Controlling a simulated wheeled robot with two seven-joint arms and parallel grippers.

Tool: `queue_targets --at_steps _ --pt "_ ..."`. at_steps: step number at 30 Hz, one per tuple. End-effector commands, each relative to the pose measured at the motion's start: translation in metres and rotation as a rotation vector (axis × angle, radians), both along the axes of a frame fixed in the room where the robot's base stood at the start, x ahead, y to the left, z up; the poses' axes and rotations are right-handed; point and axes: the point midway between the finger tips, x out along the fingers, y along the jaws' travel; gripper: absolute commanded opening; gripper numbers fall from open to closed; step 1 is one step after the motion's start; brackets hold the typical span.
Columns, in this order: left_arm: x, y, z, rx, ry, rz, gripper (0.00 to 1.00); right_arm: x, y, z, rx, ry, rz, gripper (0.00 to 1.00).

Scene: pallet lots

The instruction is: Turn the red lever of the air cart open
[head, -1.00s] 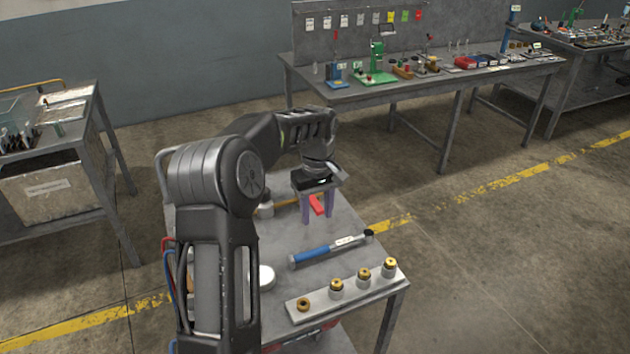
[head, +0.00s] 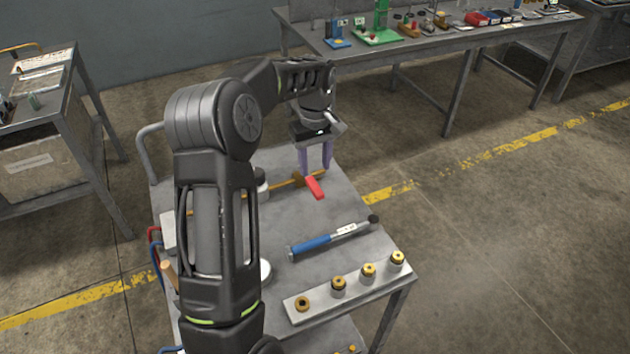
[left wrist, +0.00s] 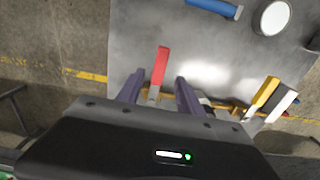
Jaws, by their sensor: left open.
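The red lever (head: 314,187) sits on a brass valve and pipe (head: 285,184) on the air cart's grey top (head: 345,205). Its handle points toward the lower right in the head view. My left gripper (head: 315,169) is open, with its purple fingers just behind and above the lever. In the left wrist view, the lever (left wrist: 160,66) points away between the two fingers of the left gripper (left wrist: 159,79), with space on both sides. Whether a fingertip touches it cannot be told. My right gripper is not in view.
A blue-handled wrench (head: 312,244) lies in front of the lever. A pale block with several brass fittings (head: 320,300) is at the cart's near edge. A white round piece shows in the wrist view (left wrist: 273,17). A workbench (head: 440,38) stands behind; floor at right is clear.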

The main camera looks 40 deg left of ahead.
Motion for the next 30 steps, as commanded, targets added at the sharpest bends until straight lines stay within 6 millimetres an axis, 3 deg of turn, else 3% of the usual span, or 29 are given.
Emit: queue_targets --at_steps 15,24,30 --pt "-0.001 0.000 -0.067 -0.001 0.002 0.000 0.44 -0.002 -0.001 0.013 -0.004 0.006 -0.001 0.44" --pt "0.000 0.000 -0.070 0.000 0.000 0.000 0.44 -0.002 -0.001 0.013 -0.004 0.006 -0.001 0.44" --pt "0.000 0.000 -0.070 0.000 0.000 0.000 0.28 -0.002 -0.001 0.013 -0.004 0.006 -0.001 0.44"
